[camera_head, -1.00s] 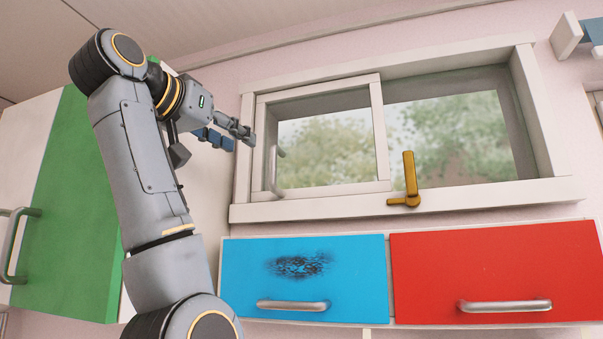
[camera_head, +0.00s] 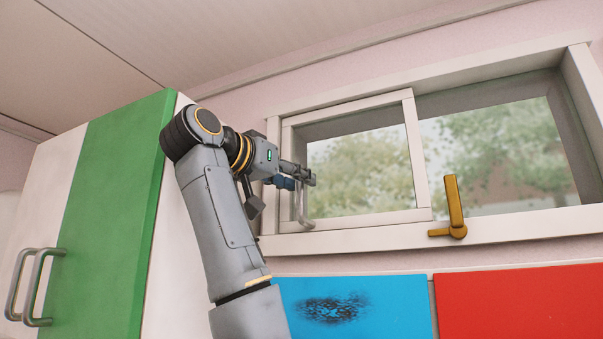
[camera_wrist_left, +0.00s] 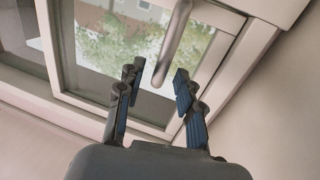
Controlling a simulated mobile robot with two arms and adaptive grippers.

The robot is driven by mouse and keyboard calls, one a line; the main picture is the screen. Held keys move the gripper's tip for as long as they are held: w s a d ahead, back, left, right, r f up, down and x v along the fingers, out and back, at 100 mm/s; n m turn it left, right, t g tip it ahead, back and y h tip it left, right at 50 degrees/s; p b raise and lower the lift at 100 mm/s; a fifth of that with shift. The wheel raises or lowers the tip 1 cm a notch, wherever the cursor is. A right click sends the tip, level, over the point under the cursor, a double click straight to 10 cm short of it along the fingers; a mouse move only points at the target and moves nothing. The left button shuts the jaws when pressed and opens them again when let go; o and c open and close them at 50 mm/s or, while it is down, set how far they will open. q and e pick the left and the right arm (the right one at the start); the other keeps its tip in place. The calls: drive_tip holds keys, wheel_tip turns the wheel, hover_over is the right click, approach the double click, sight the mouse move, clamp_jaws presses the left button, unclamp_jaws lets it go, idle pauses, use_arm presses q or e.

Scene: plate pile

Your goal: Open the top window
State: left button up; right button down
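The window (camera_head: 424,150) has a white frame, with a smaller sliding pane frame (camera_head: 416,160) at its left side. A metal bar handle (camera_head: 302,207) stands upright on the left edge of that pane. My left gripper (camera_head: 310,179) is at the handle's upper part in the head view. In the left wrist view, the fingers of my left gripper (camera_wrist_left: 154,85) are spread apart, with the handle (camera_wrist_left: 168,52) showing between and beyond their tips. I cannot tell whether a finger touches it. A yellow lever (camera_head: 453,207) stands upright on the window's lower frame. My right gripper is not in view.
A blue cabinet front (camera_head: 385,302) with a dark mark and a red one (camera_head: 520,303) lie below the window. A tall green and white cabinet (camera_head: 110,210) with handles stands left of my arm. The wall meets the ceiling above.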

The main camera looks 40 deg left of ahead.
use_arm(q)
drive_tip(key=shift+w+a, duration=0.1)
drive_tip(key=shift+w, duration=0.95)
clamp_jaws()
drive_tip(key=shift+r+p, duration=0.1)
drive_tip(key=shift+p, duration=0.2)
